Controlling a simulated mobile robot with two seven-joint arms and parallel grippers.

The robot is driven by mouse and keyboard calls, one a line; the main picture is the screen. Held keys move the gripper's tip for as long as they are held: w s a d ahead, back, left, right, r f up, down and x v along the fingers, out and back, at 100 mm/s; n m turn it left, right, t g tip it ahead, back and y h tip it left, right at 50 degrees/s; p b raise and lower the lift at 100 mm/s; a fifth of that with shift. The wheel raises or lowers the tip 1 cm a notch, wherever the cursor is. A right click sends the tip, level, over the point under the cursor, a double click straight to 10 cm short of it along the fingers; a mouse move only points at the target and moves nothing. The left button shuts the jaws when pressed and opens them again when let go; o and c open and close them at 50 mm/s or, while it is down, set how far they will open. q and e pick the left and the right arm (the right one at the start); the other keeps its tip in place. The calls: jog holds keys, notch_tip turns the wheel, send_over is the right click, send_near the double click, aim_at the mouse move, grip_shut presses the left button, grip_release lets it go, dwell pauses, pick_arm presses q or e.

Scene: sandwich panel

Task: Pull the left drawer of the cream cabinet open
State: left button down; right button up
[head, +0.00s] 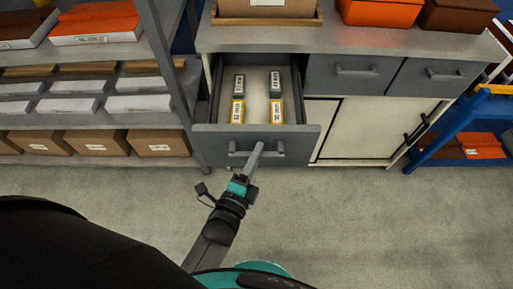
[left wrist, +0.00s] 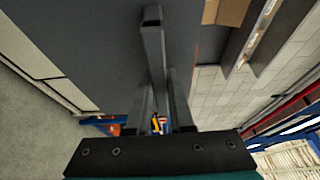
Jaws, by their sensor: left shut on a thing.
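The left drawer (head: 297,142) of the cream cabinet (head: 355,122) is grey and stands pulled out, its inside open to view. Its bar handle (head: 278,147) is on the front panel. My left gripper (head: 257,150) is shut on this handle, reaching it from below in the head view. In the left wrist view the grey drawer front (left wrist: 95,45) fills the upper left, with the fingers close to it. My right gripper is not in view.
Several small labelled boxes (head: 237,112) lie in the drawer. The other grey drawers (head: 352,75) to the right are shut. Shelving with cartons (head: 97,142) stands close on the left, a blue rack (head: 450,125) on the right. The floor (head: 350,220) in front is clear.

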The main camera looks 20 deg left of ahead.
pick_arm(q)
jog(key=shift+f, duration=0.1)
jog(key=c, duration=0.8)
grip_release()
jog(key=s+a+p, duration=0.1)
jog(key=s, duration=1.4)
jog(key=shift+a, duration=0.35)
